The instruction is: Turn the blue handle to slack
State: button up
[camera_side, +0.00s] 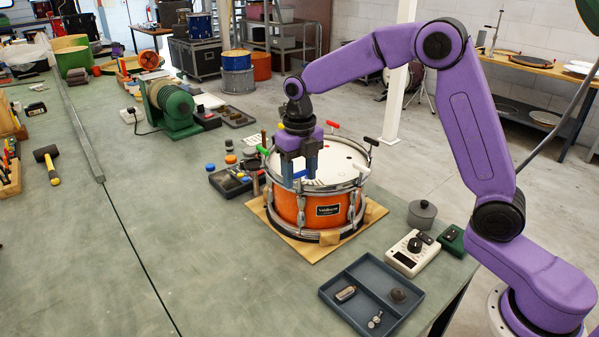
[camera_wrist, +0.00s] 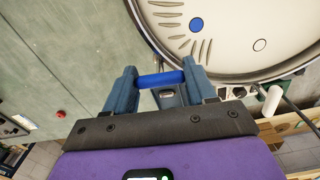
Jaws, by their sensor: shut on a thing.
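An orange snare drum (camera_side: 286,207) with a white head and chrome rim sits on a wooden board on the bench. The blue handle (camera_wrist: 160,79) is a short blue bar at the drum's rim, lying crosswise between my two fingers. In the side view the handle (camera_side: 300,174) shows only as a small blue bit by the fingertips. My gripper (camera_wrist: 158,84) is shut on the blue handle and points down at the near rim in the side view (camera_side: 299,170). The fingers hide the tension rod below the handle.
Other handles stand around the rim: red (camera_side: 332,124), black (camera_side: 371,141), green (camera_side: 263,139) and white (camera_side: 360,168). A grey tray (camera_side: 334,299) with small parts, a white meter (camera_side: 412,254) and a lidded pot (camera_side: 421,215) lie to the right.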

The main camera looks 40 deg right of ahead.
aim_at(299, 172)
jog(key=shift+w+r, duration=0.1)
jog(key=o, duration=1)
jog(key=shift+o, duration=0.2)
notch_tip(299, 172, up, 17)
jog(key=shift+r, duration=0.2)
jog(key=s+a+f+m, duration=0.2)
jog(key=s+f+m, duration=0.1)
jog(key=s+m, duration=0.4)
jog(key=s+a+f+m, duration=0.2)
jog(key=s+f+m, duration=0.2)
jog(key=s, duration=0.5)
jog(key=s+d+f+m, duration=0.4)
jog(key=s+m, duration=0.1)
jog(key=s, duration=0.4)
jog(key=s+d+f+m, duration=0.4)
jog(key=s+f+m, duration=0.1)
jog(key=s, duration=0.5)
jog(key=shift+f+m, duration=0.25)
jog(key=shift+m, duration=0.35)
